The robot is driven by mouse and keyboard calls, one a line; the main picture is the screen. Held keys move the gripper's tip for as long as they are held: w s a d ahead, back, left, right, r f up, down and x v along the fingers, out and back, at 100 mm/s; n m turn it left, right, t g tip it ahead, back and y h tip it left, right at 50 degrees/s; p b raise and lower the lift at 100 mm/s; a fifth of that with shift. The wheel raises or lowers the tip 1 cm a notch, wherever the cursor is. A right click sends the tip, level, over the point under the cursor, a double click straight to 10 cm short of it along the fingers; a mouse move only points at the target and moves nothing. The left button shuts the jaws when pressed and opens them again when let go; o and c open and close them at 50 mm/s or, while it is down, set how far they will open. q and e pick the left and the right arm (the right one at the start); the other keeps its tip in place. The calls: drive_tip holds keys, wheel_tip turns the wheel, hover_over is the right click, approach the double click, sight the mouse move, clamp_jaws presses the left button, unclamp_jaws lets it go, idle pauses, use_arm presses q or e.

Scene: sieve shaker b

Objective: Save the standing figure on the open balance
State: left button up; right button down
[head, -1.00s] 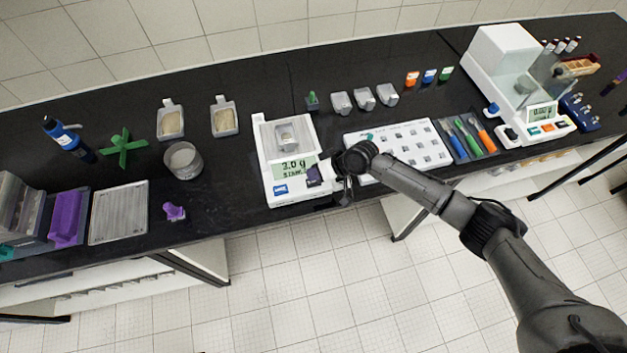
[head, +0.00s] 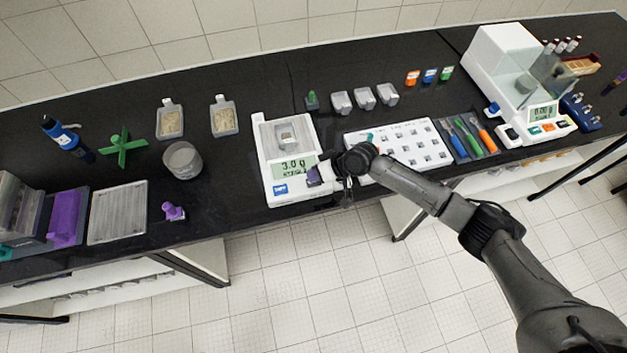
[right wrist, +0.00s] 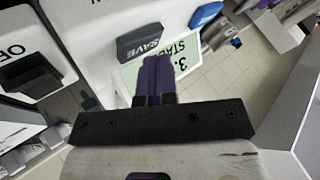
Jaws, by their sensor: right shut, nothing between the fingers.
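The open balance (head: 261,165) is white, with a small clear-grey vessel (head: 287,134) on its pan. Its lit green display (head: 294,166) reads about 3.0 g with STABLE below; the last digits are blurred. The display also shows in part in the right wrist view (right wrist: 187,50). A grey SAVE key (right wrist: 140,42) is beside the display there. My right gripper (right wrist: 155,62) is shut and empty, its purple fingertips close to the SAVE key and overlapping the display's edge in view. I cannot tell whether they touch. In the head view my right gripper (head: 314,175) is at the balance's front right.
A dark OFF key (right wrist: 35,72) is left of SAVE in the wrist view. A white tray with square wells (head: 437,153) stands right of the balance, partly behind my arm. Several scoops and containers stand behind it.

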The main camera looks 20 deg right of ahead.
drive_tip(key=shift+f+b, duration=0.35)
drive_tip(key=shift+f, duration=0.15)
idle(0.6)
idle(0.3)
drive_tip(key=shift+r+p, duration=0.85)
drive_tip(key=shift+r, duration=0.05)
wheel_tip(320, 180, up, 5)
drive_tip(key=p, duration=0.4)
drive_tip(key=shift+p, duration=0.3)
idle(0.6)
